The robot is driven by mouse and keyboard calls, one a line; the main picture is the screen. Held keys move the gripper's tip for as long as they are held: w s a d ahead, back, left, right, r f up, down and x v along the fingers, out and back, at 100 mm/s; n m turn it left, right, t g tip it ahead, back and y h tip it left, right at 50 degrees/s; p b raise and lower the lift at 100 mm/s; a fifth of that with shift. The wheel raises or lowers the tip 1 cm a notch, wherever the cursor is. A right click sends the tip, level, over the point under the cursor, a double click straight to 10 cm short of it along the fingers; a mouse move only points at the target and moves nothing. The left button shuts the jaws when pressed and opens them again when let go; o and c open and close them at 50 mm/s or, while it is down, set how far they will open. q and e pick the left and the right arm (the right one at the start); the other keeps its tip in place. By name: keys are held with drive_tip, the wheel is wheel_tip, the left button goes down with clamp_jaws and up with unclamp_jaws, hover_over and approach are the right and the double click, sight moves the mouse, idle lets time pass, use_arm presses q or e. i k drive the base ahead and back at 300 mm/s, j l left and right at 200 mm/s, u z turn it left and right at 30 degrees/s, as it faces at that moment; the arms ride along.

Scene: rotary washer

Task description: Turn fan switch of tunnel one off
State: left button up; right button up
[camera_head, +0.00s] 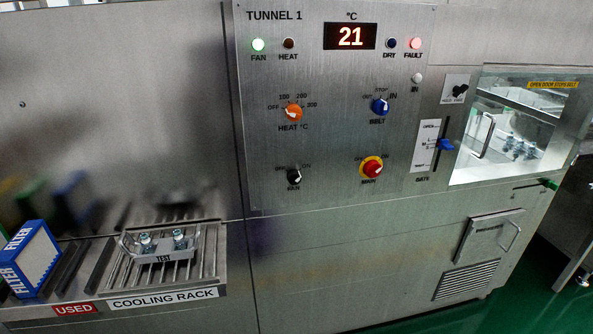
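The Tunnel 1 control panel (340,110) faces me in the middle of the head view. The black fan switch (294,176) sits at its lower left, above the label FAN. Its pointer tilts up and to the right, toward the ON mark. Neither of my grippers shows in the view.
The orange heat knob (293,111) is above the fan switch, and the red and yellow main switch (371,168) is to its right. A cooling rack (210,265) with a TEST tray juts out at the lower left. Space before the panel is clear.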

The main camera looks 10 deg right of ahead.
sight(294, 177)
drive_tip(key=i, duration=1.2)
drive_tip(key=l+z, duration=0.05)
drive_tip(key=l, duration=0.05)
